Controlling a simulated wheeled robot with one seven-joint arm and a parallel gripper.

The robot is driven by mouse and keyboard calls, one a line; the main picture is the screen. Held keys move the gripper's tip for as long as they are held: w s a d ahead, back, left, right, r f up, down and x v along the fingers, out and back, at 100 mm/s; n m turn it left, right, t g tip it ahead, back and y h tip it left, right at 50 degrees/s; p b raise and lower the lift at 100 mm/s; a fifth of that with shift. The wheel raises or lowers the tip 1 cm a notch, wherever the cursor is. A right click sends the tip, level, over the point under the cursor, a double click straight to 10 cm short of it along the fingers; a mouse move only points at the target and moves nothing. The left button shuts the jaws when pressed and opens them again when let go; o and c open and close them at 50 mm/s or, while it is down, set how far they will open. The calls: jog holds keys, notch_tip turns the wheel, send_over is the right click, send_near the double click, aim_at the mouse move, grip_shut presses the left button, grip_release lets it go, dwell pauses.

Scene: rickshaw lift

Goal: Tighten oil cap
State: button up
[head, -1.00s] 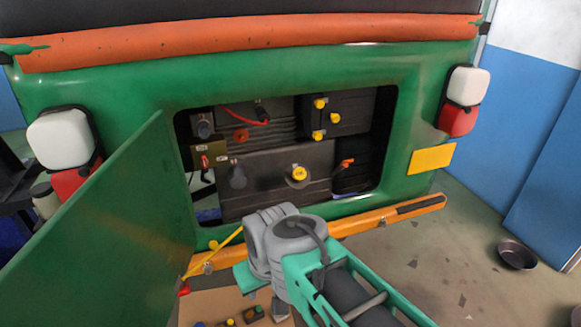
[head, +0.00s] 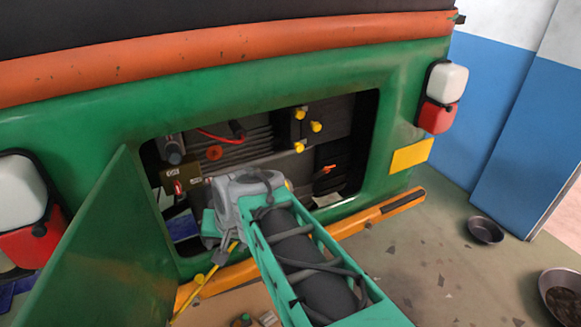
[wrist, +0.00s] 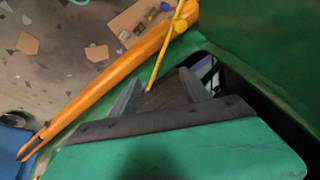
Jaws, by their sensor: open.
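The engine bay (head: 345,110) is open at the back of the green rickshaw. A round orange-red cap (head: 214,152) sits on the ribbed engine block. Another yellow cap (head: 289,185) on the lower engine shows only in part beside my wrist. I cannot tell for sure which is the oil cap.
The open green door (head: 95,250) stands left of the bay. A yellow rod (head: 210,275) slants up from the orange bumper (head: 385,208). Yellow knobs (head: 316,126) and a red lever (head: 180,187) are in the bay. Metal bowls (head: 486,230) lie on the floor at right.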

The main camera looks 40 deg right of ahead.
jog(key=d+r+m+t+h+p, duration=0.1)
jog(key=d+r+m+p, duration=0.15)
jog(key=d+m, duration=0.7)
jog(key=d+r+m+t+h+p, duration=0.15)
jog(key=d+r+m, duration=0.35)
jog(key=d, duration=0.7)
jog(key=shift+y, duration=0.25)
jog(key=b+x, duration=0.3)
jog(key=x, duration=0.2)
jog(key=b+x, duration=0.4)
jog(key=x, duration=0.1)
jog(key=shift+a+f, duration=0.15)
jog(key=shift+f, duration=0.3)
jog(key=n+b, duration=0.3)
jog(key=shift+s, duration=0.1)
jog(key=n+b, duration=0.3)
jog(key=n, duration=0.1)
jog(key=n+b, duration=0.2)
jog(key=n, duration=0.1)
jog(key=shift+r, duration=0.1)
jog(key=shift+r+n+b, duration=0.2)
jog(key=shift+n+b, duration=0.4)
jog(key=shift+n, duration=0.65)
jog(key=shift+r+n, duration=0.2)
jog(key=shift+n, duration=0.1)
